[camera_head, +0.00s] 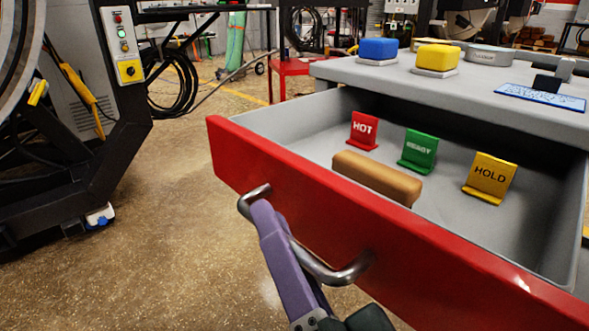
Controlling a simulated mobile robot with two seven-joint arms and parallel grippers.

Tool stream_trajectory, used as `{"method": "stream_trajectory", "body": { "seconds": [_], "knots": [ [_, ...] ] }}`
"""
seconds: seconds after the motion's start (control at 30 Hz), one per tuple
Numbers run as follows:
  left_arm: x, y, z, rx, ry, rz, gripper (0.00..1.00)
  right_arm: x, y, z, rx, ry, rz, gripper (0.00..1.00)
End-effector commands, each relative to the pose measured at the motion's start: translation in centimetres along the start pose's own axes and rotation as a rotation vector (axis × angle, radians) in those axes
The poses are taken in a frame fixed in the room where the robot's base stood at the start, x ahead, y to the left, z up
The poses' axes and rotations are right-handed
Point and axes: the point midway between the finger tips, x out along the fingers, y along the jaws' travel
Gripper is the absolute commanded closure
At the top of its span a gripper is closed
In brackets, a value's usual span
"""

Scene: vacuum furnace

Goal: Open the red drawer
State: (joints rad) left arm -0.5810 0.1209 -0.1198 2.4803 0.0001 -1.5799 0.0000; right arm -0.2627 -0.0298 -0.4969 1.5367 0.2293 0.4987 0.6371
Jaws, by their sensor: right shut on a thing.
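The red drawer (300,207) is pulled out from under a grey tabletop, and its grey inside is in plain view. Its curved metal handle (336,277) is on the red front. My right gripper (262,212) reaches up from the bottom of the view. Its purple finger lies across the handle near the handle's left end, and the gripper is shut on the handle. The other finger is mostly hidden. In the drawer are a brown block (377,178), a red HOT sign (363,131), a green READY sign (418,151) and a yellow HOLD sign (489,178). My left gripper is not in view.
The grey tabletop (400,78) holds a blue block (378,49), a yellow block (438,57), a round grey dish (489,56) and a blue card (540,96). Black machinery with a control box (121,43) stands at left. The floor (150,220) left of the drawer is clear.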

Motion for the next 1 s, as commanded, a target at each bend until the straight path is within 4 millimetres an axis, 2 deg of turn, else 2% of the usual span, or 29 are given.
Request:
{"method": "stream_trajectory", "body": {
  "seconds": [0.2,0.57,0.6,0.8,0.83,1.0],
  "knots": [
    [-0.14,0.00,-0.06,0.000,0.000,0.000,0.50,-0.32,-0.73,0.81,-0.001,0.002,-0.003,1.00],
    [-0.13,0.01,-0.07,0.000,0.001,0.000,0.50,-0.35,-0.75,0.89,0.000,0.002,-0.003,1.00],
    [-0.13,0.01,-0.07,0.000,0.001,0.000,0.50,-0.35,-0.74,0.88,0.000,0.002,-0.003,0.81],
    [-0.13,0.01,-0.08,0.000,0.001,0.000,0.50,-0.36,-0.69,0.90,0.000,0.001,-0.002,0.58],
    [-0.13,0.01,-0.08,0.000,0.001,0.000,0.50,-0.37,-0.69,0.90,0.000,0.001,-0.001,0.55],
    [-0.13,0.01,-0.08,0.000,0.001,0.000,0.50,-0.37,-0.66,0.91,0.000,0.000,-0.001,0.55]
  ]
}}
